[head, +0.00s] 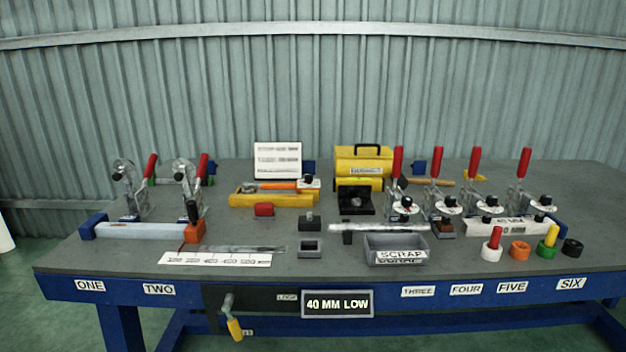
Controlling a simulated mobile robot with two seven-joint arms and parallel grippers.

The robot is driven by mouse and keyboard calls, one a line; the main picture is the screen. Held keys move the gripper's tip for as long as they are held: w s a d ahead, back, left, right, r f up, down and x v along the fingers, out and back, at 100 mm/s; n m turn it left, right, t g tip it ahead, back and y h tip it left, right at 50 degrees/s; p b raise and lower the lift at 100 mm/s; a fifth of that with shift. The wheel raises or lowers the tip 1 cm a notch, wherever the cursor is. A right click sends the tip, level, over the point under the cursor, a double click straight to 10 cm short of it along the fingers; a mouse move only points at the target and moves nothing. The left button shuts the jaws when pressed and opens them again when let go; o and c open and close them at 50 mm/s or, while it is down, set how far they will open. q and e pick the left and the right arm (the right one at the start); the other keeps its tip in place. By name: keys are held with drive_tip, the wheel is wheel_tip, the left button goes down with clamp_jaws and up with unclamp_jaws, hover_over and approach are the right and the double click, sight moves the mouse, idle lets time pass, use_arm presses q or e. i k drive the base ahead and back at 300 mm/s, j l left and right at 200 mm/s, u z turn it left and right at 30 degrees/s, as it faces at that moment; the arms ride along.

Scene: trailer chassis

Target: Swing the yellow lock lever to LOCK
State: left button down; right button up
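The lock lever (235,328) has a yellow grip on a grey metal crank. It hangs from a dark plate (255,299) on the table's front edge, with the grip pointing down and slightly right. A small label that seems to read LOCK (287,297) is right of the pivot, and another small label (247,333), too small to read, is beside the grip. A display (338,304) right of the plate reads 40 MM LOW. Neither of my grippers shows in the head view.
The grey table (330,220) has a blue front rail with number labels. Red-handled clamps (398,170) stand at left and right on top. A SCRAP tray (400,249) is near the front edge. A yellow toolbox (363,160) is at the back. Space before the lever looks clear.

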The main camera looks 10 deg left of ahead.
sight(233, 323)
drive_tip(key=k+u, duration=0.1)
drive_tip(key=u, duration=1.35)
